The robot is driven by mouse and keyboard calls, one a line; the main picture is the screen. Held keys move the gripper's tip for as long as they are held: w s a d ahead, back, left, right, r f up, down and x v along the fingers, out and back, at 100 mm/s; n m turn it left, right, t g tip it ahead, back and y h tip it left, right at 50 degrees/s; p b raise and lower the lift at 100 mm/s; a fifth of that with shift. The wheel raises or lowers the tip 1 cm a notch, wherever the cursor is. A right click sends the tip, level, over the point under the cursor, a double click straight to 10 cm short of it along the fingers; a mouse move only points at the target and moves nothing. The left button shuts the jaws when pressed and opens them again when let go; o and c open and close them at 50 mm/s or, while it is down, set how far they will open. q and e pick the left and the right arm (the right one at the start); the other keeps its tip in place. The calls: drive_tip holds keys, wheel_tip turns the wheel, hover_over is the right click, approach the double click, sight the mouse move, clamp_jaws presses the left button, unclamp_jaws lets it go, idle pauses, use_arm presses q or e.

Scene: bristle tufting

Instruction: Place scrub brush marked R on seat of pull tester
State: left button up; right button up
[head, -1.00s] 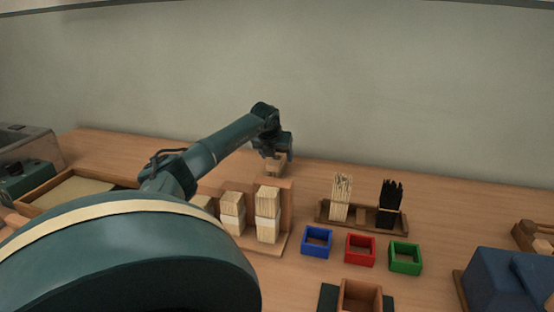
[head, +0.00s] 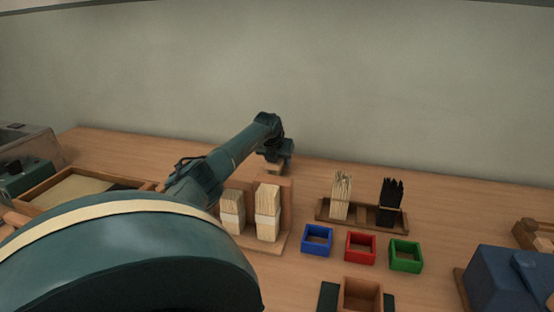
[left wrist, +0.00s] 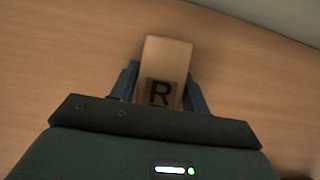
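The scrub brush marked R (left wrist: 165,60) is a pale wooden block with a dark letter R, seen in the left wrist view. It sits between the two fingers of my left gripper (left wrist: 161,85), which close against its sides. In the head view my left gripper (head: 278,158) is behind the wooden rack, and only a small piece of the brush (head: 273,168) shows below it. Its bristles are hidden. My right gripper is not in view. I cannot tell for sure which object is the pull tester; a grey and green machine (head: 28,158) stands at the left edge.
A wooden rack (head: 285,205) with bundles of pale bristles stands in front of my gripper. A holder (head: 363,218) with pale and black bristles is to its right.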

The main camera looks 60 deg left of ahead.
use_arm(q)
drive_tip(key=c, duration=0.6)
drive_tip(key=shift+c, duration=0.4)
drive_tip(key=shift+r, duration=0.1)
